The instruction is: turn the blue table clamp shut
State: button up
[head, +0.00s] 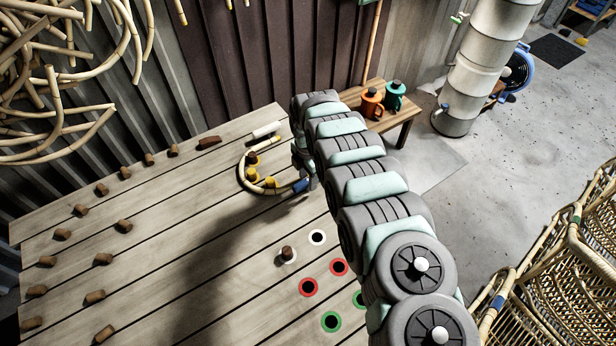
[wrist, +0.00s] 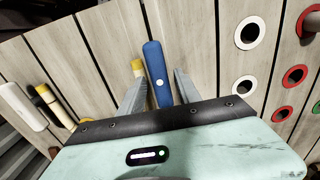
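The blue table clamp (wrist: 157,62) is a long, rounded bar with a pale dot at its middle. In the wrist view it lies between the two fingers of my gripper (wrist: 158,78), with a narrow gap seen on each side, so the gripper looks open around it. In the head view the clamp (head: 300,186) shows as a small blue piece at the end of a bent rattan cane (head: 241,176). My gripper (head: 303,168) is beside it there, largely hidden by my arm. I cannot tell the clamp's exact angle against the cane.
Yellow pieces (head: 252,174) sit along the cane, with a white bar (head: 267,130) behind. Ringed holes (head: 317,237) and a wooden peg (head: 287,254) are nearer on the slatted table (head: 180,230). Several pegs stand at left. Orange (head: 372,103) and teal (head: 394,97) containers stand beyond my arm.

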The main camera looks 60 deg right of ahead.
grip_shut()
jog(key=shift+m, duration=0.3)
dwell(0.3)
jog(key=shift+a+m+p, duration=0.1)
jog(key=shift+m+p, duration=0.75)
jog(key=shift+m, duration=0.05)
jog(key=m+p, duration=0.1)
jog(key=m, duration=0.3)
jog(key=shift+w+p, duration=0.1)
jog(key=shift+p, duration=0.25)
jog(key=m, duration=0.5)
jog(key=shift+f+m, duration=0.1)
jog(key=shift+m, duration=0.3)
jog(key=m+b, duration=0.2)
jog(key=m, duration=0.3)
jog(key=shift+m+b, duration=0.3)
